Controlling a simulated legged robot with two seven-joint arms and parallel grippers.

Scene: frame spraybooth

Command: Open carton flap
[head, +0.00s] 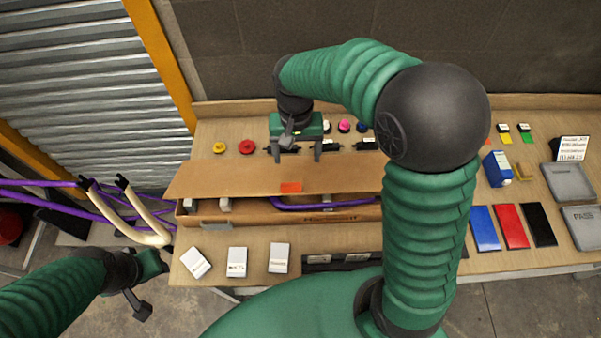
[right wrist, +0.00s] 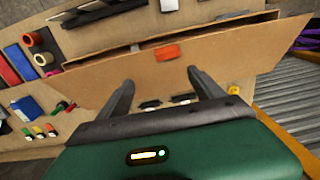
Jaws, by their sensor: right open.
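A long cardboard carton (head: 245,212) lies on the workbench, with a purple tube and pale parts showing inside. Its wide flap (head: 225,178) stands out toward the back and carries an orange tab (head: 291,187). The flap (right wrist: 110,78) and its orange tab (right wrist: 167,52) also show in the right wrist view. My right gripper (head: 296,158) is open and empty, its fingers at the flap's far edge. In the wrist view the fingertips lie close to the flap; contact cannot be told. My left gripper (head: 140,300) is low at left, away from the carton; its jaw state is unclear.
Blue, red and black panels (head: 510,227) and grey cases (head: 570,182) lie at right. Colored rolls (head: 247,147) sit behind the flap. Purple frames (head: 90,205) hang left of the bench.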

